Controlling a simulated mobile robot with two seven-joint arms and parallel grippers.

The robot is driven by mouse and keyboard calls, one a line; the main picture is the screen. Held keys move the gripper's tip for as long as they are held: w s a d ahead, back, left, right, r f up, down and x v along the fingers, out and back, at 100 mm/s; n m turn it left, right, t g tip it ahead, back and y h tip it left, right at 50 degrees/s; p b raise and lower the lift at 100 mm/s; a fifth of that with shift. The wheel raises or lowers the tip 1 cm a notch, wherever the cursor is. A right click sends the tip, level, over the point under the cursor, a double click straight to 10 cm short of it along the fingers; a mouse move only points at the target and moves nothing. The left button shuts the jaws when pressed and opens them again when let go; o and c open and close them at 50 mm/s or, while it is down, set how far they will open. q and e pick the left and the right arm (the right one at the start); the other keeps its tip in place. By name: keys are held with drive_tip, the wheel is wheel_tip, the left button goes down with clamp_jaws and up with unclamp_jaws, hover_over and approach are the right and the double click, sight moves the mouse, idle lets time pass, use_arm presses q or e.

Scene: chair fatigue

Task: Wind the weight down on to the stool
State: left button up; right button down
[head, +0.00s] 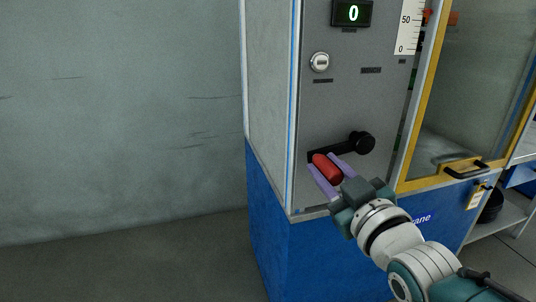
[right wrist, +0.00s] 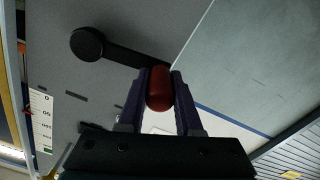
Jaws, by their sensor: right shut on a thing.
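A black crank arm (head: 345,148) with a round hub (head: 365,143) is on the grey front panel of a test cabinet. Its red handle (head: 326,168) hangs at the left end of the crank. My right gripper (head: 325,173) is shut on the red handle, one purple finger on each side. In the right wrist view the red handle (right wrist: 159,88) sits between the fingers, and the crank hub (right wrist: 87,44) shows at upper left. The weight and the stool are not visible. My left gripper is not in view.
A green display (head: 352,13) reads 0 above a round silver knob (head: 320,62). A white scale (head: 408,27) is at the panel's upper right. A yellow-framed glass door (head: 470,90) with a black handle (head: 465,169) is to the right. Bare wall and floor lie left.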

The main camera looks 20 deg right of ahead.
drive_tip(key=d+f+n+b, duration=0.8)
drive_tip(key=d+n+b, duration=0.2)
drive_tip(key=n, duration=0.6)
drive_tip(key=shift+w+f+n+b, duration=0.15)
drive_tip(key=shift+f+n+b, duration=0.2)
drive_tip(key=shift+b, duration=0.75)
drive_tip(key=shift+d, duration=0.1)
drive_tip(key=c, duration=0.6)
unclamp_jaws()
